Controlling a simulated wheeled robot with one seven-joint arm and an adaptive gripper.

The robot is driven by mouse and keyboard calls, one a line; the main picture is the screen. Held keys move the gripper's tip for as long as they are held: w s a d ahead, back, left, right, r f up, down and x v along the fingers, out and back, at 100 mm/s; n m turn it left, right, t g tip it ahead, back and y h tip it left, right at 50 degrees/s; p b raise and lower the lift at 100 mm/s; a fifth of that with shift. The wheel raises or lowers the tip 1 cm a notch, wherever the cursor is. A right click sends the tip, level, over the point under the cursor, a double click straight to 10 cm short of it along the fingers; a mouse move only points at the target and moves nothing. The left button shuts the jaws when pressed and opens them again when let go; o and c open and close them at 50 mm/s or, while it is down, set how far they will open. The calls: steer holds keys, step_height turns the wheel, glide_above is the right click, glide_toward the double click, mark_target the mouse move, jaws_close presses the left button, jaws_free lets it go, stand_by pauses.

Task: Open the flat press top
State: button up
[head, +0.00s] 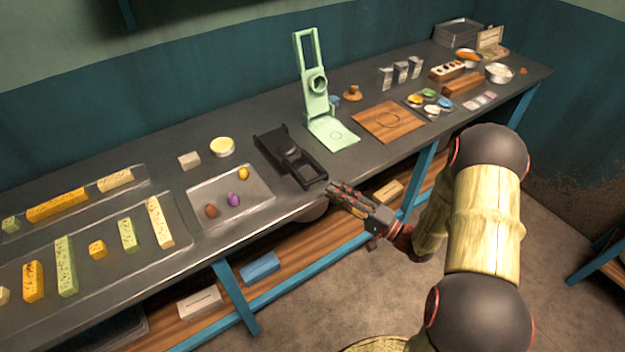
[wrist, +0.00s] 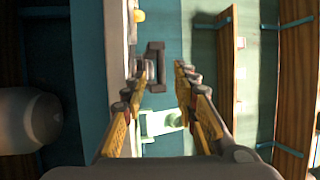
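A black press (head: 288,160), which I take to be the flat press, lies low on the dark table near its front edge. Its top looks folded down flat, with a raised round part in the middle. It also shows in the wrist view (wrist: 153,72) beyond and between my fingers. My gripper (head: 334,189) is just off the table's front edge, close to the press's near right end. Whether they touch is unclear. In the wrist view my gripper (wrist: 160,68) has its fingers spread with nothing held between them.
A pale green upright press (head: 316,95) stands right of the black press; a wooden board (head: 390,121) lies beyond it. A clear tray (head: 205,212) with small coloured pieces lies to the left. A wooden shelf (head: 285,245) and blue table legs (head: 236,296) are below the table.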

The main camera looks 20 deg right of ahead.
mark_target(315, 181)
steer(key=b+x, duration=0.1)
steer(key=x, duration=0.6)
steer(key=shift+w+a+r+b, duration=0.15)
steer(key=shift+w+b, duration=0.05)
steer(key=shift+b, duration=0.15)
steer(key=c, duration=0.7)
jaws_close()
